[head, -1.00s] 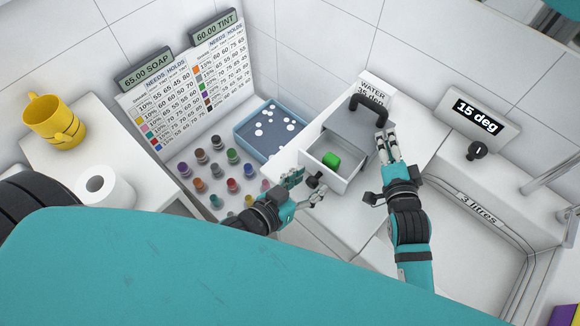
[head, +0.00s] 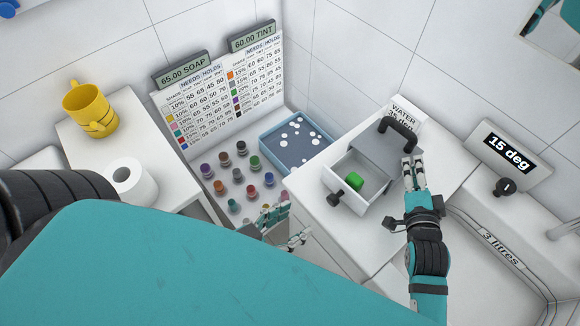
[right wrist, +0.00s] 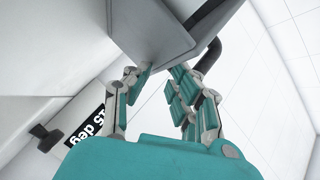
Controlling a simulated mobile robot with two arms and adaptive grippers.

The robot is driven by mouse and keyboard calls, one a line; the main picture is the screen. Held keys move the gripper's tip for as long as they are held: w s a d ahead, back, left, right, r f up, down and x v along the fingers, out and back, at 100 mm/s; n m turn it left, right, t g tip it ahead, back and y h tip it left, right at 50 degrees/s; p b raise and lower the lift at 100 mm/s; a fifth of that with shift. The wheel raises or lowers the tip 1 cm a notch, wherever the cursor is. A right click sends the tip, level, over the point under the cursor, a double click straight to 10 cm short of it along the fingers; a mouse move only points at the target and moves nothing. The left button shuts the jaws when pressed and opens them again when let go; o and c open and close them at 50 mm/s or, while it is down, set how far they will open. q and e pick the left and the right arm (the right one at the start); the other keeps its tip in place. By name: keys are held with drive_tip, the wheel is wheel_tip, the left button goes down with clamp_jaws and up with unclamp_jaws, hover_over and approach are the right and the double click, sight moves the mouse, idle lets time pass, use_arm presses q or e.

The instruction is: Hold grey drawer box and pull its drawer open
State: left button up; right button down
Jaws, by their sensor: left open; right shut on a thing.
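The grey drawer box (head: 383,147) stands on the white counter with a black handle (head: 401,130) on top. Its drawer (head: 352,200) is pulled out at the front, showing a green block (head: 354,181) inside. The dark drawer knob (head: 336,198) is free of any gripper. My right gripper (head: 413,166) is shut on the box at its right side; in the right wrist view its fingers sit at the grey box's edge (right wrist: 160,35). My left gripper (head: 293,223) is open and empty, below and left of the drawer, apart from the knob.
A blue tray (head: 265,153) with white discs lies left of the box. Several small coloured pots (head: 239,177) stand before the chart board (head: 225,95). A dial (head: 507,187) and 15 deg display (head: 505,150) are at right. A yellow mug (head: 91,108) and paper roll (head: 130,178) are at left.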

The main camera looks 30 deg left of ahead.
drive_tip(key=shift+s+d+f+g, duration=0.1)
drive_tip(key=shift+f+g, duration=0.05)
drive_tip(key=shift+f, duration=0.3)
drive_tip(key=shift+s+d+f+g, duration=0.1)
drive_tip(key=shift+f+g, duration=0.05)
drive_tip(key=shift+f, duration=0.25)
drive_tip(key=c, duration=1.5)
unclamp_jaws()
drive_tip(key=o, duration=0.4)
drive_tip(key=shift+o, duration=0.2)
drive_tip(key=shift+w, duration=0.15)
drive_tip(key=shift+a+r, duration=0.15)
drive_tip(key=shift+r, duration=0.05)
